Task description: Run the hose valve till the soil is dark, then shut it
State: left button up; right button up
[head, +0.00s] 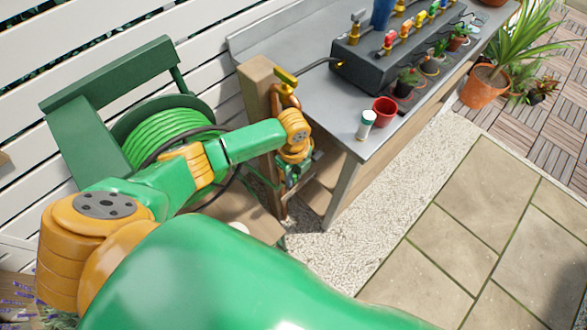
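A brass tap with a yellow lever (286,77) sits at the top of a wooden post (257,85) at the bench's left end. A dark box (388,58) on the bench carries a row of valves with coloured handles, and a black hose runs to its left end. Small potted plants (408,80) stand along the box's front; their soil is too small to judge. My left gripper (291,182) hangs low beside the post, below the tap and apart from its lever. Its fingertips are too small and partly hidden to read. My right gripper is out of view.
A red pot (384,111) and a white bottle with a green cap (366,124) stand near the grey bench's (315,95) front corner. A green hose reel (170,135) is behind my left arm. Gravel and paving (440,240) lie clear at right.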

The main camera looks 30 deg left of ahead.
pick_arm(q)
grip_shut()
jog(key=shift+w+f+b, duration=0.1)
jog(key=shift+f+b, duration=0.1)
jog(key=shift+b, duration=0.1)
jog(key=shift+g+y+b, duration=0.3)
jog(key=shift+g+b, duration=0.05)
jog(key=shift+g, duration=0.25)
jog(key=shift+r, duration=0.15)
jog(key=shift+o, duration=2.3)
grip_release()
